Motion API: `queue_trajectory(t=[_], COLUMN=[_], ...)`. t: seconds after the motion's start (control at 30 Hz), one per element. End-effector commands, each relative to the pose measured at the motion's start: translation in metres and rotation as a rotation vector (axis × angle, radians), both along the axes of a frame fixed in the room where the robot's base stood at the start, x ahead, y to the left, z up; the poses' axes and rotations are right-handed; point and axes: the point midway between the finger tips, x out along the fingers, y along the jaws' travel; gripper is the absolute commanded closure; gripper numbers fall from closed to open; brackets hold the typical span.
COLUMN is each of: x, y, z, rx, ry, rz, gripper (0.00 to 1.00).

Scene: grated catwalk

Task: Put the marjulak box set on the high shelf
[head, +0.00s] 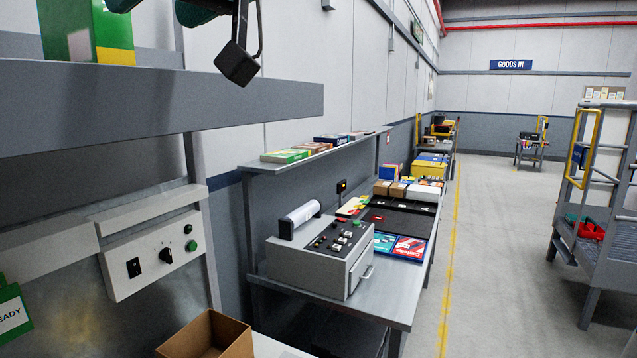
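The high shelf (200,105) is a thick grey board at upper left. A green box (66,28) with white and yellow patches stands upright on it, its top cut off by the frame. I cannot read a name on it, so I cannot tell if it is the marjulak box set. What looks like my gripper (238,64), dark and partly cut off by the top edge, hangs above the shelf, to the right of the green box and apart from it. I see nothing held in it, but its finger gap does not show.
Below the shelf are a control panel (152,257), an open cardboard box (208,336) and a green tag (12,314). To the right, a bench (395,301) holds a grey machine (318,258) and several boxes, under a lower shelf (262,167).

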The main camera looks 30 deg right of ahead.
Motion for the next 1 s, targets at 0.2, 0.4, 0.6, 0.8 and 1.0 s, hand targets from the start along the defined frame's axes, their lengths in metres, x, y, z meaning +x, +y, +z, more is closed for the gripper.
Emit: queue_trajectory(t=[0.2,0.4,0.6,0.8,1.0], x=[-0.034,-0.122,-0.167,-0.170,-0.169], y=[-0.035,-0.075,-0.087,-0.088,-0.088], z=[-0.194,-0.317,-0.352,-0.353,-0.364], rx=[-0.257,-0.387,-0.416,-0.419,-0.417], ry=[0.461,0.871,1.036,1.043,1.041], rz=[0.052,0.127,0.171,0.173,0.173], gripper=[0.27,0.27,0.27,0.27,0.27])
